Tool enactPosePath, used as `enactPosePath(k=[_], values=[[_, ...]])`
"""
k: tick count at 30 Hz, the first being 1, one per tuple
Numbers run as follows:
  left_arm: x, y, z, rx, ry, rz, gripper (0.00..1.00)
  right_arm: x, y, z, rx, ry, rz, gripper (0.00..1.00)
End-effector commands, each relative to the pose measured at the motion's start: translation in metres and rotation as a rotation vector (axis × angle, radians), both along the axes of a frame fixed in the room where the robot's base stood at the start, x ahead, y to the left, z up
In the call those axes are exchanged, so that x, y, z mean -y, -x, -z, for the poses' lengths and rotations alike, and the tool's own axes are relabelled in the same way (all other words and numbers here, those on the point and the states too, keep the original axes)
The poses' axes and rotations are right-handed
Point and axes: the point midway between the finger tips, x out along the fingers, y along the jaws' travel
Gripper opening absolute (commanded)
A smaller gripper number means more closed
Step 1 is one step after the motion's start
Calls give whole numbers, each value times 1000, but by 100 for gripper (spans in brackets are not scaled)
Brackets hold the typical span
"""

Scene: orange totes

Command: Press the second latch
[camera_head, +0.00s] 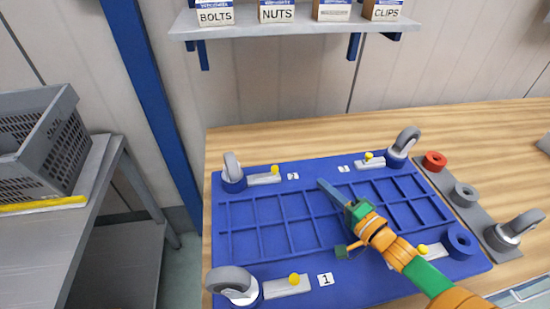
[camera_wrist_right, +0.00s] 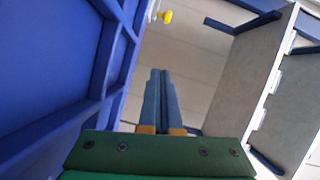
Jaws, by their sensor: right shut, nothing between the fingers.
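A blue ribbed board (camera_head: 232,282) lies on the wooden bench with a small plate and yellow knob near each corner. The lower-left latch (camera_head: 287,285) is beside a tag reading 1. The upper-left latch (camera_head: 265,178) and upper-right latch (camera_head: 370,162) have tags too small to read, so I cannot tell which is second. The lower-right latch (camera_head: 423,249) is partly behind my arm. My right gripper (camera_head: 323,183) is shut and empty over the upper middle of the board, touching no latch. Its closed fingers show in the right wrist view (camera_wrist_right: 160,75), apart from a yellow knob (camera_wrist_right: 165,16).
Caster wheels stand at the upper-left (camera_head: 232,172), upper-right (camera_head: 404,143) and lower-left (camera_head: 232,281) corners. The lower-right corner has an empty blue ring (camera_head: 461,241). A grey strip (camera_head: 443,181) holds a red ring, a grey ring and a loose caster (camera_head: 514,229). A shelf (camera_head: 290,30) hangs behind.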

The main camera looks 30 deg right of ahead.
Motion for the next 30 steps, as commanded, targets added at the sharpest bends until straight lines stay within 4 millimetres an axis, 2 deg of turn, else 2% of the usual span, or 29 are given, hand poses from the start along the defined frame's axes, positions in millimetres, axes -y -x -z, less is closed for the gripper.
enactPosePath(k=[11,14,17,27,28,30], values=[[0,6,1,-11,0,0,50,-1,0,-1,4,-6,-3,0],[0,6,2,-11,0,0,50,-1,-6,-1,7,-5,-3,0],[0,6,2,-11,0,0,50,-3,-22,-1,9,-4,-3,0],[0,4,4,-8,0,0,50,-14,-95,5,7,-5,-1,0],[0,4,4,-8,0,0,50,-15,-101,5,6,-4,-1,0],[0,4,-3,-7,0,0,50,-29,-101,6,3,-11,-3,0]])
